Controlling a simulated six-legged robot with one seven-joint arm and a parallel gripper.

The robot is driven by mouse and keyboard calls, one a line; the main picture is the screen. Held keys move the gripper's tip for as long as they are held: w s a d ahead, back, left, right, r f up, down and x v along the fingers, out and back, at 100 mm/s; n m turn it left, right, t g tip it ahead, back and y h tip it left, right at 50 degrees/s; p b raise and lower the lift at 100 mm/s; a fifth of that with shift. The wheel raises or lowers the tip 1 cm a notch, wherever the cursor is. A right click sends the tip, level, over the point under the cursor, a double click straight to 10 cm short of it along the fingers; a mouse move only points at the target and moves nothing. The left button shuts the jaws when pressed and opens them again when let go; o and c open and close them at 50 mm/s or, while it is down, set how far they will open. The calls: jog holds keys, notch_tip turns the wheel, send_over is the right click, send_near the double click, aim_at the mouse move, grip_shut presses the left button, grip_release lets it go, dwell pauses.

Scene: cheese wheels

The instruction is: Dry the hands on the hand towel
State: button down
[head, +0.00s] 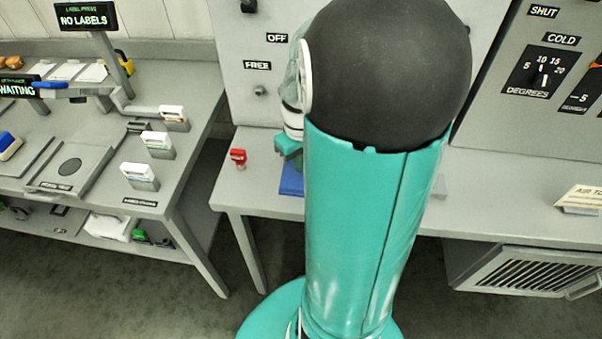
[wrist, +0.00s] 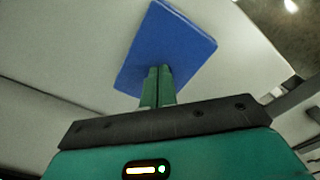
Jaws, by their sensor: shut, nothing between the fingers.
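A flat blue rectangle, which looks like the hand towel (wrist: 172,42), lies on the grey bench top in the wrist view. In the head view only a strip of the blue towel (head: 291,180) shows, the rest hidden behind my arm. My gripper (wrist: 159,72) is shut and empty, its two green fingers side by side. Its fingertips overlap the near part of the towel in the wrist view; I cannot tell if they touch it. In the head view the green gripper (head: 288,147) shows just above the towel, mostly hidden by my arm.
A small red item (head: 238,158) stands on the bench left of the towel. A control panel (head: 545,75) rises behind at right, with a small sign (head: 580,198) on the bench. The left table (head: 105,165) carries label equipment and several white-topped blocks.

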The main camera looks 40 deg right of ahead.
jog(key=shift+w+f, duration=0.1)
jog(key=shift+w, duration=0.5)
jog(key=shift+w+d, duration=0.1)
jog(key=shift+w, duration=0.15)
jog(key=shift+s, duration=0.15)
jog(key=shift+s, duration=0.35)
jog(key=shift+s, duration=0.2)
dwell(0.4)
jog(key=shift+w, duration=0.35)
jog(key=shift+w, duration=0.35)
jog(key=shift+s, duration=0.85)
